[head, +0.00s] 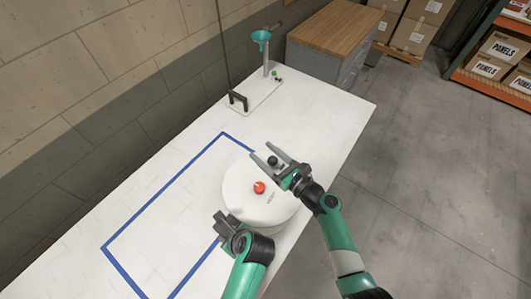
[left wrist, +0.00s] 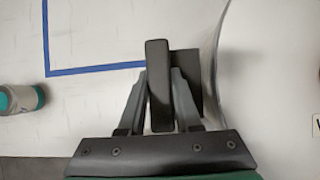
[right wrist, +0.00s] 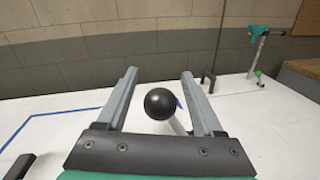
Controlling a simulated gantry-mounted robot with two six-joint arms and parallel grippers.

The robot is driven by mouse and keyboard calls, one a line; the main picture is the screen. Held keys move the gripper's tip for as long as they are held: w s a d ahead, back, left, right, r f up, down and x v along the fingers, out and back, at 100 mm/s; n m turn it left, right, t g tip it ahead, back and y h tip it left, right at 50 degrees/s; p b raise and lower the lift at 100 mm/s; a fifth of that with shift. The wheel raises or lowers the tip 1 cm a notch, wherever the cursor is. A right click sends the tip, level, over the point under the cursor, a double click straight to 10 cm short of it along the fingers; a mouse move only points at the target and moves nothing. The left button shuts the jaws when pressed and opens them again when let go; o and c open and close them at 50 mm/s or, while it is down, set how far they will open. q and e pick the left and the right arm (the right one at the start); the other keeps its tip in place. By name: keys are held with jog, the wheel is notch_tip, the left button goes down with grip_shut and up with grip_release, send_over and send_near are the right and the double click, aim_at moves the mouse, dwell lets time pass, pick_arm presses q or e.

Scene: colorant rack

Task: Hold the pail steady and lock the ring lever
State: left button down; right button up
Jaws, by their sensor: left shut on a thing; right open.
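The white round pail (head: 238,187) stands on the white table with a red cap (head: 259,187) on its lid. My left gripper (head: 224,217) is at the pail's near left side. In the left wrist view it is shut on a dark handle (left wrist: 158,85) beside the pail's curved white wall (left wrist: 250,65). The ring lever's black ball knob (head: 272,160) is at the pail's far edge; in the right wrist view the knob (right wrist: 159,103) tops a pale rod (right wrist: 180,127). My right gripper (head: 263,151) is open, its fingers on either side of the knob with gaps.
A blue tape outline (head: 150,207) marks the table (head: 320,110) left of the pail. A black bracket handle (head: 238,101) and a stand with a teal funnel (head: 262,38) are at the far end. A wooden-topped cabinet (head: 335,27) stands beyond. The taped area's left part is clear.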

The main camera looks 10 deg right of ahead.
grip_shut()
dwell(0.3)
dwell(1.1)
